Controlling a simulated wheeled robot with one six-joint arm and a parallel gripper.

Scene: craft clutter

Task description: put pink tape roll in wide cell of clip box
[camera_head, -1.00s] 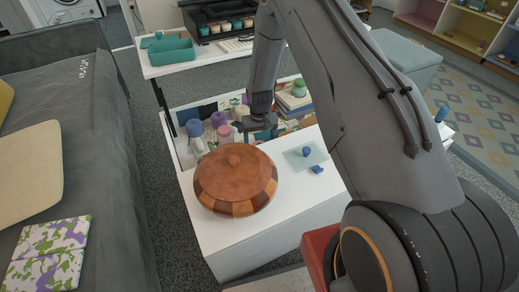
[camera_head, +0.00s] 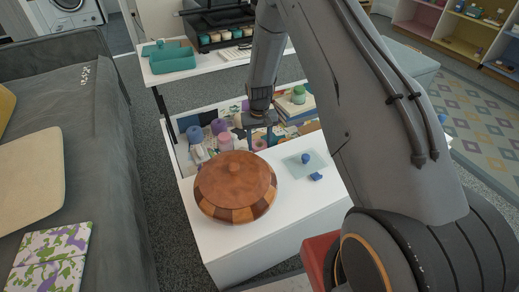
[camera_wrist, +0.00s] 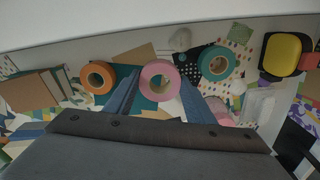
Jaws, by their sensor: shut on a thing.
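The pink tape roll (camera_wrist: 159,80) sits between the two blue-grey fingers of my gripper (camera_wrist: 160,88) in the wrist view, and the fingers are shut on it. In the head view my gripper (camera_head: 258,132) is low over the cluttered bin behind the wooden bowl. A small pink patch shows just below the fingers there.
An orange roll (camera_wrist: 97,77) and a teal roll (camera_wrist: 219,63) lie on either side of the pink one. Books (camera_head: 296,103) and cards fill the bin. A lidded wooden bowl (camera_head: 235,187) stands in front. A blue stamp (camera_head: 306,159) sits on a pale sheet to its right.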

